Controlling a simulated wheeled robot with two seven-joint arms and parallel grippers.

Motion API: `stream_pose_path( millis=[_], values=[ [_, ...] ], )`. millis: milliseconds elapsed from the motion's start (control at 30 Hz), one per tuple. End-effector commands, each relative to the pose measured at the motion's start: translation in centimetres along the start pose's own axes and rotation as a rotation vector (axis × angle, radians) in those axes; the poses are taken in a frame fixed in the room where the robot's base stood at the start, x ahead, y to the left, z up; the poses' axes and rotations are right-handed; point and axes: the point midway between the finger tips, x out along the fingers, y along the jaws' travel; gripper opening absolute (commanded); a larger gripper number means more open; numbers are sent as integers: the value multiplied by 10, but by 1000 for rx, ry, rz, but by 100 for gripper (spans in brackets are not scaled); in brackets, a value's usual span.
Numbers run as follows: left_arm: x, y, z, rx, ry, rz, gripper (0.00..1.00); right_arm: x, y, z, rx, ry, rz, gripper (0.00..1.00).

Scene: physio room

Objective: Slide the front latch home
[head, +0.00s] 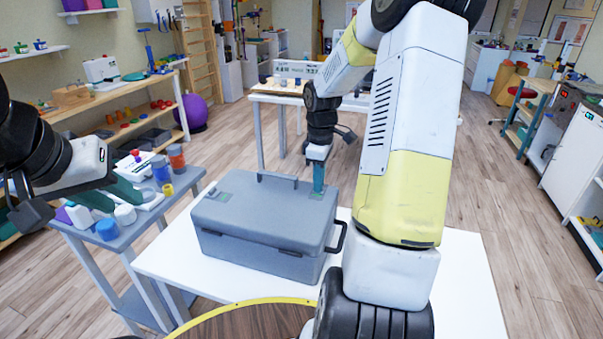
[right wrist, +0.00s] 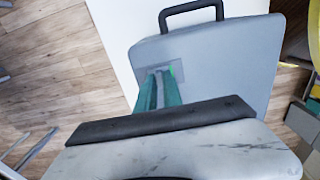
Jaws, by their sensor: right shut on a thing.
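A closed grey case (head: 262,222) lies on the white table, with a dark handle (head: 337,238) at its right end. One latch plate (head: 222,197) with a green patch shows on the left part of the lid. My right gripper (head: 318,188) points down at the lid's right part. In the right wrist view its teal fingers (right wrist: 158,90) are shut at a second latch plate (right wrist: 177,70) with a green mark; the fingers hide most of the latch piece. My left gripper (head: 110,197) is open and empty, above the side table at left.
The white table (head: 440,285) has bare room right of the case. A grey side table (head: 75,235) at left holds cups, bottles and small items. My right arm covers part of the view. A yellow-edged round wooden surface (head: 250,322) is at the front.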

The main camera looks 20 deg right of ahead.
Motion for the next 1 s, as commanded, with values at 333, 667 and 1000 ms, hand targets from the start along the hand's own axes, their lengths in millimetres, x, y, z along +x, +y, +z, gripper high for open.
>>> stream_pose_path(
  millis=[333,667,1000],
  values=[
    [0,0,0,0,0,0,33,-1,23,0,1,2,3,0],
    [0,0,0,0,0,0,33,0,22,0,1,1,2,33],
    [0,0,0,0,0,0,33,-19,23,0,2,1,5,33]
  ],
)
